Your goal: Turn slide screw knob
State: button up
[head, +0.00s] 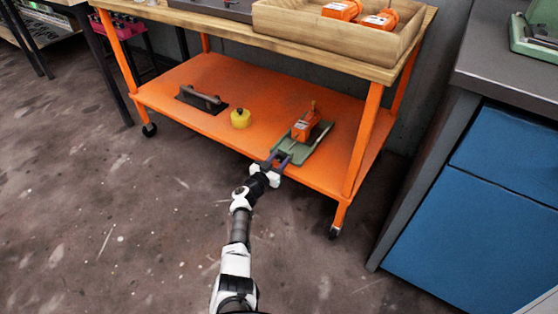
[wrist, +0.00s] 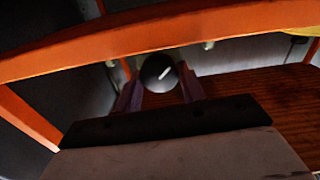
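A green-based device (head: 318,143) with an orange block (head: 305,126) on it sits on the orange lower shelf of a cart. My gripper (head: 277,160) is at the device's near end, low at the shelf's front edge. In the wrist view, a dark round knob (wrist: 158,73) with a white line, tilted up to the right, shows between the two purple fingers of my gripper (wrist: 160,88). The fingers stand apart, one on each side of the knob. Whether they touch it is unclear. In the head view the knob is hidden or too small to make out.
A yellow round object (head: 240,118) and a dark tool with a handle (head: 202,99) lie left on the shelf (head: 200,72). The cart's front right leg (head: 365,140) is close to the device. A wooden tray (head: 300,25) stands on the top above. The floor in front is clear.

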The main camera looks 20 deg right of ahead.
jog(key=shift+c, duration=1.4)
jog(key=m, duration=0.3)
jog(key=shift+m, duration=2.1)
jog(key=o, duration=1)
jog(key=shift+d, duration=0.1)
